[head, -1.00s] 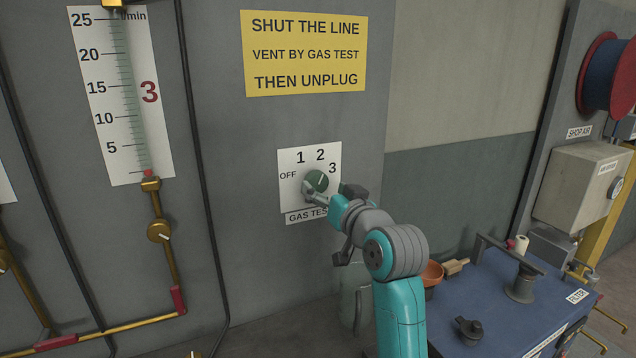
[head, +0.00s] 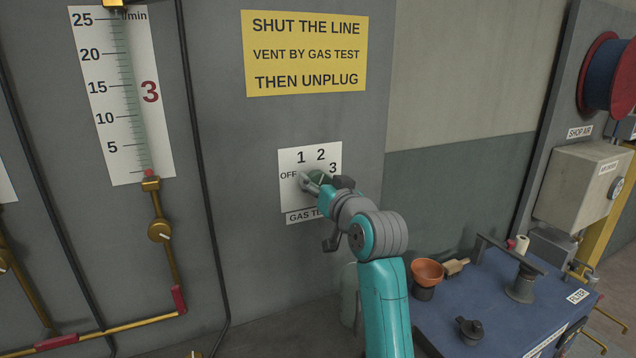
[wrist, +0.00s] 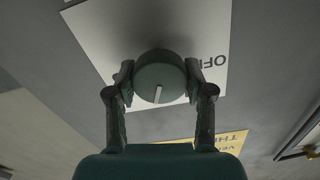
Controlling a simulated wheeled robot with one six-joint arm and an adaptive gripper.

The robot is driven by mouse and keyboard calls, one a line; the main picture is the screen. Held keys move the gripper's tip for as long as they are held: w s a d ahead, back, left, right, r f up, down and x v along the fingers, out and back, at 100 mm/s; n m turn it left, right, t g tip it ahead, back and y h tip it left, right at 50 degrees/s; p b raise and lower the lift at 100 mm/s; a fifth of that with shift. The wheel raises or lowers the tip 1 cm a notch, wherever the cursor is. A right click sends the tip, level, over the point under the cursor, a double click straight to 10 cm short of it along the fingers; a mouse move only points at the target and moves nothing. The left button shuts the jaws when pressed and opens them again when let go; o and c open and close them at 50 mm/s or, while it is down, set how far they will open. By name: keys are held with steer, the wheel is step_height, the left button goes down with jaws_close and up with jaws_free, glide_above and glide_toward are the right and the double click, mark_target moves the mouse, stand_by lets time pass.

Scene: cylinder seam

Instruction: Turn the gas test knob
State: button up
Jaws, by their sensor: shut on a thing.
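The green round gas test knob (head: 317,178) sits on a white plate (head: 291,196) marked OFF, 1, 2, 3, partly hidden by my gripper in the head view. In the wrist view the knob (wrist: 160,72) shows between my two fingers, with its white mark pointing down in the picture, toward the yellow sign. My gripper (wrist: 159,82) is shut on the knob, one finger on each side. In the head view my gripper (head: 319,184) is at the plate, and the arm comes in from the lower right.
A yellow sign (head: 304,53) hangs above the plate. A flow gauge (head: 118,95) with brass pipes is on the wall to the left. A blue-topped bench (head: 505,305) with an orange bowl (head: 428,269) and a filter stands at the lower right.

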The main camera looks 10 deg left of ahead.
steer(key=shift+n, duration=0.3)
steer(key=n, duration=0.4)
steer(key=shift+n, duration=0.3)
steer(key=n, duration=0.4)
steer(key=shift+n, duration=0.3)
steer(key=n, duration=0.5)
steer(key=shift+a+f, duration=0.1)
steer(key=n, duration=0.5)
steer(key=shift+f, duration=0.1)
steer(key=o, duration=1.2)
